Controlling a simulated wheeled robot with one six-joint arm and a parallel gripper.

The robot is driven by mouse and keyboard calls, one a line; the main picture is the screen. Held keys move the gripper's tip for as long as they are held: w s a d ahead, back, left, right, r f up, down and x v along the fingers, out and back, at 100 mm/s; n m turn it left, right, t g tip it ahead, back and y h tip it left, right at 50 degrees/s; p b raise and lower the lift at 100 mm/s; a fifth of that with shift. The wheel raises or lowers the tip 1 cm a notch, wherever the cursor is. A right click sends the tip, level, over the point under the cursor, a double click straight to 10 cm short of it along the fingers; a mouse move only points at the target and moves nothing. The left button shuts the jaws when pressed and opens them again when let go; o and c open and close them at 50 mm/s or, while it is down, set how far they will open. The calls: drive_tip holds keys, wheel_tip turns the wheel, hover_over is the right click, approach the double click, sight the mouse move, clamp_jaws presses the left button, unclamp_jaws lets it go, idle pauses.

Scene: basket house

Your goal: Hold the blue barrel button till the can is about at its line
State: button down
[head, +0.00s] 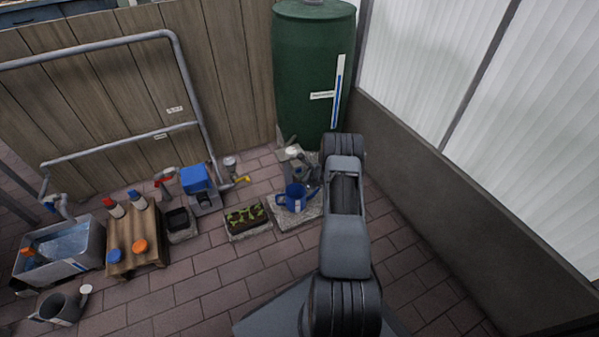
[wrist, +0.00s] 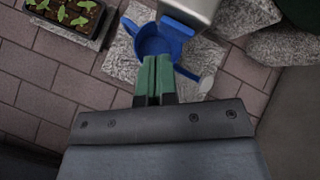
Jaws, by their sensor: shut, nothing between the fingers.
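The blue can (head: 296,197) stands upright on a pale stone slab in front of the green barrel (head: 313,75). In the wrist view the can (wrist: 152,42) shows from above, its opening up and its spout pointing right. A grey box-like post (wrist: 192,10) overhangs its back edge. My gripper (wrist: 158,60) is shut and empty, its green fingertips over the near side of the can in that picture; I cannot tell their height above it. In the head view my arm hides most of the gripper. I cannot make out the barrel button, or the can's line or water level.
A seedling tray (head: 247,218) lies left of the can, and a blue-topped pump (head: 197,182) stands farther left. A wooden crate (head: 136,243), a water tub (head: 62,250) and a grey watering can (head: 62,306) are at far left. A low wall (head: 440,200) bounds the right.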

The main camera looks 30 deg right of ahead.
drive_tip(key=shift+w, duration=0.15)
drive_tip(key=shift+w+b, duration=0.3)
drive_tip(key=shift+b, duration=0.1)
drive_tip(key=shift+w+d, duration=0.1)
drive_tip(key=shift+w, duration=0.3)
idle(7.0)
